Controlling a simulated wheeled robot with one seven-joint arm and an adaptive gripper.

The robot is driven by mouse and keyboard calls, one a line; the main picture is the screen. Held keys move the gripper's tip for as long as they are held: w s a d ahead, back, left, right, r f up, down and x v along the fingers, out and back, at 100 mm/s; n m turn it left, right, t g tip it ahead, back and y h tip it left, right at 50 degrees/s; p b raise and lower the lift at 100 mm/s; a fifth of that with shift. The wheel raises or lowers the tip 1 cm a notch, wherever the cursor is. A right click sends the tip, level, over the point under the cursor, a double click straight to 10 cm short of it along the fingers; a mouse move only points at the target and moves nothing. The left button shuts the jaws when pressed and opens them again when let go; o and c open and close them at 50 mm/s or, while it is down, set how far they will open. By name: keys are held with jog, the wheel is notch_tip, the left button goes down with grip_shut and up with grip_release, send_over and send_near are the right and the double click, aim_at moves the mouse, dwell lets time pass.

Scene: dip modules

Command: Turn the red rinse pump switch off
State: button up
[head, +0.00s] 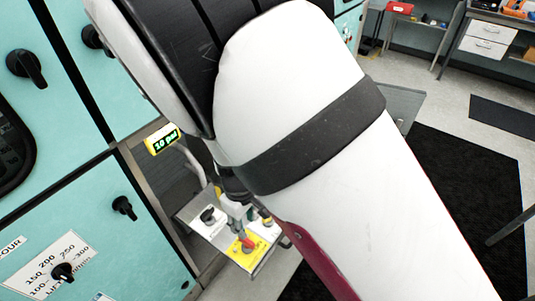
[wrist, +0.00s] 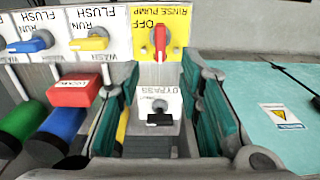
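The red rinse pump switch (wrist: 160,43) sits on a yellow plate (wrist: 176,50) at the top middle of the wrist view. Its handle stands upright in that picture, and the plate's lettering, "RINSE PUMP" and "OFF", appears upside down. In the head view the red switch (head: 248,243) shows on its yellow plate (head: 240,258) low in the middle. My gripper (wrist: 161,70) is open, with teal-padded fingers on either side and the switch ahead between their tips. I see nothing held. Contact with the switch cannot be told. In the head view my arm hides much of the gripper.
A black bypass switch (wrist: 160,119) on a white plate lies between my fingers. Blue (wrist: 28,45) and yellow (wrist: 90,43) switches are to the left, above a red block (wrist: 74,92). A teal panel (wrist: 265,95) is at right.

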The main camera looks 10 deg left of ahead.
aim_at(246, 239)
notch_tip(246, 239, down, 10)
jog(key=shift+r, duration=0.2)
grip_shut()
